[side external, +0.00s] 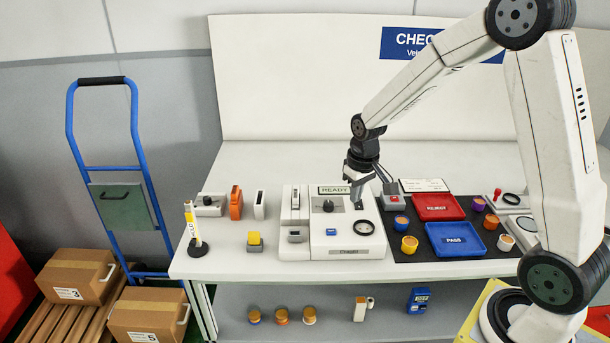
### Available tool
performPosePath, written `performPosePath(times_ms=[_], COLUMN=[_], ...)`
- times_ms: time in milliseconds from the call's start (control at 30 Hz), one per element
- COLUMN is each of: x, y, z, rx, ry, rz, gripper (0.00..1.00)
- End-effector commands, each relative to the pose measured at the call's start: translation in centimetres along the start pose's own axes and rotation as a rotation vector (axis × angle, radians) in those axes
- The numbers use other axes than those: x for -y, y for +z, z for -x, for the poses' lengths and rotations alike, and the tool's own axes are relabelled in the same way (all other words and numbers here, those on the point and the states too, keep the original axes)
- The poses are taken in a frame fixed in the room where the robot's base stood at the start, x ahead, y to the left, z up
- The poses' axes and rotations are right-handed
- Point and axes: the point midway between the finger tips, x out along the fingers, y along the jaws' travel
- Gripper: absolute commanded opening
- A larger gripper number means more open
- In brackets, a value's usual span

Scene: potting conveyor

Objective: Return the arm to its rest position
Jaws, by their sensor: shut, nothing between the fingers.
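My gripper (357,194) is at the end of my arm, above the right part of a white machine (348,246) with a READY display (334,190). The gripper points down and is shut with nothing in it. Its fingertips are close to the machine's top, behind the round black ring (364,228). I cannot tell whether they touch it. My arm reaches in from the right, bent at the elbow, over the table.
A black mat (410,256) right of the machine bears a red REJECT tray (438,207), a blue PASS tray (456,240) and several small cups. A yellow-and-white post (192,224) stands at the table's left. A back panel (290,80) rises behind; the table's (270,160) rear is clear.

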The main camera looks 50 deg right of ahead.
Motion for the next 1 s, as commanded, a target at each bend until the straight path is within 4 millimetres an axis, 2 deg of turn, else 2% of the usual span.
performPosePath(times_ms=[33,200,500,700,1000], x=[1.1,4.1,7.3,7.9,7.9], y=[1.1,5.0,11.5,13.3,13.4], z=[0.4,1.2,1.8,1.8,1.7], rx=[-0.014,-0.058,-0.123,-0.140,-0.141], ry=[-0.001,-0.008,-0.027,-0.033,-0.033], rz=[0.019,0.068,0.139,0.155,0.156], gripper=[0.00,0.00,0.00,0.00,0.00])
